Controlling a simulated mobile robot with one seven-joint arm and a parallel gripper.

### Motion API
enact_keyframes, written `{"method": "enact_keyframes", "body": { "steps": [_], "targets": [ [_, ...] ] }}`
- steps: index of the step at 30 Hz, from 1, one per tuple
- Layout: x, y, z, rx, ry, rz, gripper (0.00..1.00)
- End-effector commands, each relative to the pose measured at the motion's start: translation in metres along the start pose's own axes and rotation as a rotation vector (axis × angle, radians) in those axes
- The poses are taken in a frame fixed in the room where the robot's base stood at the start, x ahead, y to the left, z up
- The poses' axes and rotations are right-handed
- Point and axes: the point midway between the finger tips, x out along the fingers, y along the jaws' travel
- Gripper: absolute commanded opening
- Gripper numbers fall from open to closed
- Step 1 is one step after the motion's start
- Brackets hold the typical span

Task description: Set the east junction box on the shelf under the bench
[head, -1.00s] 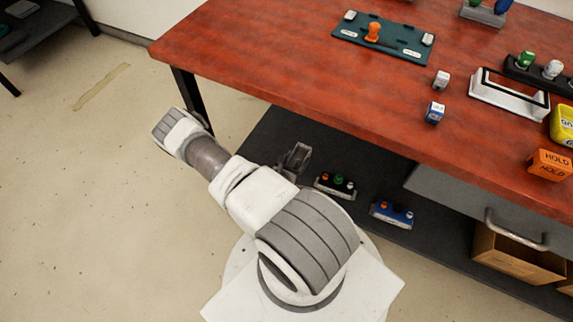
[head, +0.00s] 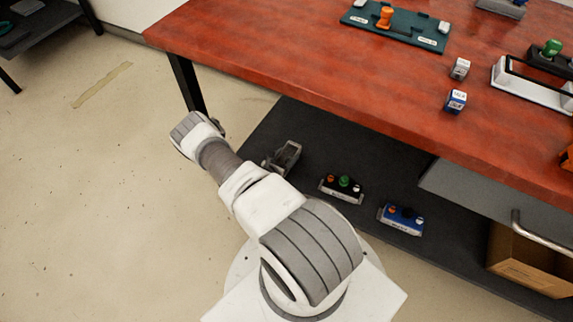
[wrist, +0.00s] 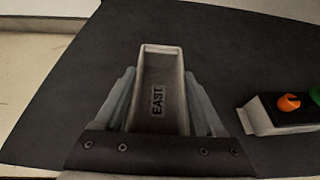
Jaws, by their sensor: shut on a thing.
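The east junction box is a narrow grey box marked EAST (wrist: 160,90) in the wrist view. My gripper (wrist: 160,105) is shut on it, with one finger along each side. In the head view the grey gripper and box (head: 283,158) show at the dark shelf (head: 300,135) under the red bench (head: 330,75), near its left end. My arm hides part of the area there. I cannot tell whether the box touches the shelf.
A black unit with orange, green and black knobs (head: 342,188) sits on the shelf to the right of the box; its near end shows in the wrist view (wrist: 280,112). A blue unit (head: 401,217) lies farther right. A grey drawer (head: 480,195) hangs under the bench.

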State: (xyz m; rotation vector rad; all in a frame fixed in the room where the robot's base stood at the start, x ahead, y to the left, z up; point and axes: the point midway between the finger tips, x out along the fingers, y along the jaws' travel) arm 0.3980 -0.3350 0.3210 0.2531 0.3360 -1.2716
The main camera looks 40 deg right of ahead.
Motion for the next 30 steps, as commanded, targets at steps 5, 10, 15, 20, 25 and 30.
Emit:
{"method": "enact_keyframes", "body": {
  "steps": [5, 10, 15, 20, 25, 30],
  "targets": [
    [0.009, -0.001, -0.021, 0.001, 0.001, -0.001, 0.04],
    [0.016, 0.000, -0.037, 0.001, -0.001, 0.000, 0.04],
    [0.015, 0.000, -0.035, 0.000, -0.001, 0.000, 0.04],
    [0.015, 0.000, -0.038, 0.000, -0.001, 0.000, 0.04],
    [0.016, -0.001, -0.039, 0.000, 0.001, -0.001, 0.96],
    [0.016, -0.001, -0.039, 0.000, 0.001, 0.000, 1.00]
  ]
}}
